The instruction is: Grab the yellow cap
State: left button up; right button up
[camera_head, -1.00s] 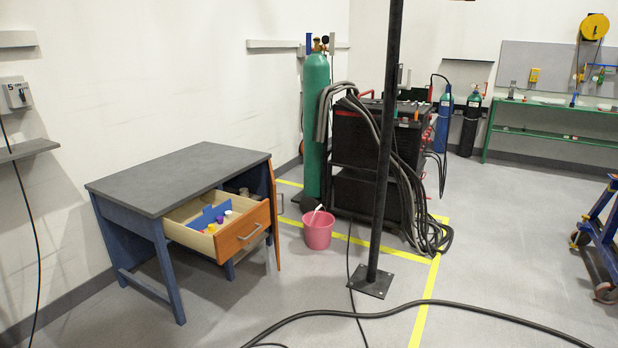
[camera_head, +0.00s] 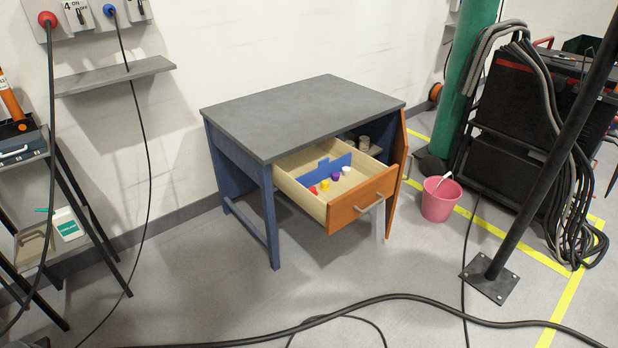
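The yellow cap (camera_head: 325,186) is a small bright piece inside the open drawer (camera_head: 362,202) of a blue desk with a grey top (camera_head: 305,112). A red cap (camera_head: 312,190) lies to its left. A purple cap (camera_head: 336,177) and a white cap (camera_head: 346,170) lie to its right. A blue piece (camera_head: 320,174) stands behind them in the drawer. Neither of my grippers shows in the head view.
A cabinet door (camera_head: 397,180) stands open right of the drawer. A pink bucket (camera_head: 440,198) and a black pole (camera_head: 530,190) stand to the right. A black cable (camera_head: 400,298) crosses the floor in front. A shelf rack (camera_head: 60,215) is at left. Floor before the desk is otherwise clear.

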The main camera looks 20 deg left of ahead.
aim_at(324, 185)
jog(key=i+j, duration=0.1)
jog(key=j, duration=0.8)
jog(key=i+j+u, duration=0.1)
jog(key=j, duration=0.35)
jog(key=i+j, duration=0.1)
jog(key=j, duration=0.3)
jog(key=i+j, duration=0.1)
jog(key=i, duration=0.15)
